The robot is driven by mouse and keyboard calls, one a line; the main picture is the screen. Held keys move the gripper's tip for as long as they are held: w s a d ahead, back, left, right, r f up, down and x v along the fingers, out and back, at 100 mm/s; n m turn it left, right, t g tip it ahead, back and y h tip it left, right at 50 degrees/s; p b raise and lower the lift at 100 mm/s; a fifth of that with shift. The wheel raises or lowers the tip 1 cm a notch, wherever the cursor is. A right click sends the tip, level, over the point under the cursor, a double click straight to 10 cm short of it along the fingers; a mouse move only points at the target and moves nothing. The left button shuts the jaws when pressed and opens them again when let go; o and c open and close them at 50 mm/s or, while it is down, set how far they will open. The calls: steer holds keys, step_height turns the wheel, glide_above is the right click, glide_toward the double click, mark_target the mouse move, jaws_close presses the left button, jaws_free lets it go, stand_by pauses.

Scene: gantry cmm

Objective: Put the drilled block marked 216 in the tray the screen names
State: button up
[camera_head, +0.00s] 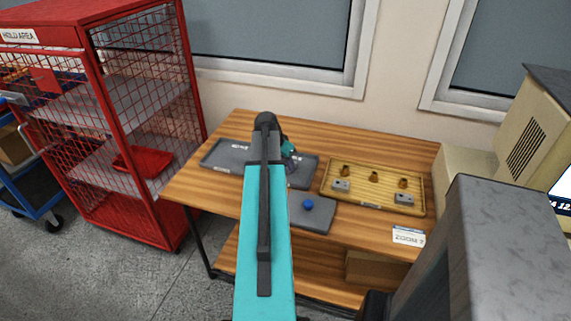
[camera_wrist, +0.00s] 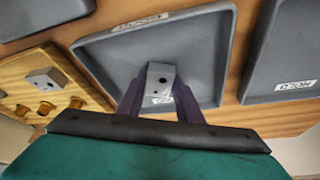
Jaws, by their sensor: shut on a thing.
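My gripper (camera_wrist: 160,92) is shut on a small grey drilled block (camera_wrist: 161,72); one hole and a white label show, but its number is too small to read. The block is over the inside of a grey tray (camera_wrist: 225,45) whose rim label is blurred; I cannot tell whether it touches the floor. In the head view my arm partly hides this tray (camera_head: 307,160) and the block. Another grey tray (camera_head: 222,155) is to its left, with label marks on it; it shows at right in the wrist view (camera_wrist: 285,50). The screen (camera_head: 562,195) is mostly cut off, with only a few characters showing.
A wooden fixture (camera_head: 372,200) with brass pegs and two grey drilled blocks (camera_head: 341,185) (camera_head: 403,198) stands right of the trays. A white card (camera_head: 408,236) lies near the edge. A red cage (camera_head: 130,120) stands left.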

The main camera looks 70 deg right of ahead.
steer(key=shift+f, duration=0.1)
steer(key=o, duration=1.1)
steer(key=shift+b+v, duration=0.55)
steer(key=shift+v, duration=5.6)
